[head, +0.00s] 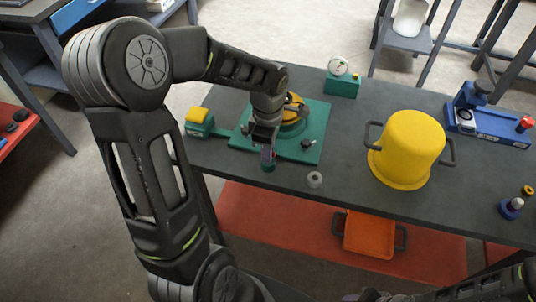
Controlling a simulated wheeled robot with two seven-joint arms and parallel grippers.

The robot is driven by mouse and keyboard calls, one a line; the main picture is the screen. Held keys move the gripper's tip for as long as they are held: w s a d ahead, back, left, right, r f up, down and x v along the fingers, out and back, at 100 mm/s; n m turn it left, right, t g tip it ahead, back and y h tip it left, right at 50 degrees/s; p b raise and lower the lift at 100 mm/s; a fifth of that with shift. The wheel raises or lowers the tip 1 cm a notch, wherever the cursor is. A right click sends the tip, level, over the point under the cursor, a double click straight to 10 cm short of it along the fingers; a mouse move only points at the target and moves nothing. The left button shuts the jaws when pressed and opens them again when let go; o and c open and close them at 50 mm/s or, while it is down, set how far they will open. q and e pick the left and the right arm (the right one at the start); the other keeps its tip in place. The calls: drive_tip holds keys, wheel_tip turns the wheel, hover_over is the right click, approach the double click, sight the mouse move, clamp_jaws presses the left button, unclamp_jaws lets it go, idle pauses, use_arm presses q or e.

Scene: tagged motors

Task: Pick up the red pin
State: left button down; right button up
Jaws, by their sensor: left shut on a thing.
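My left gripper (265,148) points down over the dark table near its front edge, beside a green plate. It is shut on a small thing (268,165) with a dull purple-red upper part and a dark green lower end. The fingers hide part of it, and I cannot tell whether it is the red pin. A red-topped piece (525,124) stands at the right end of a blue fixture (490,128) at the far right, well away from this gripper.
The green plate (312,148) carries a yellow and green round part behind my gripper. An orange tray (370,235) is on the red lower shelf.

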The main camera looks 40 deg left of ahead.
use_arm(q)
drive_tip(key=shift+r, duration=0.1)
wheel_tip(320, 180, up, 10)
drive_tip(key=shift+f+b, duration=0.1)
drive_tip(key=shift+b, duration=0.35)
idle(0.8)
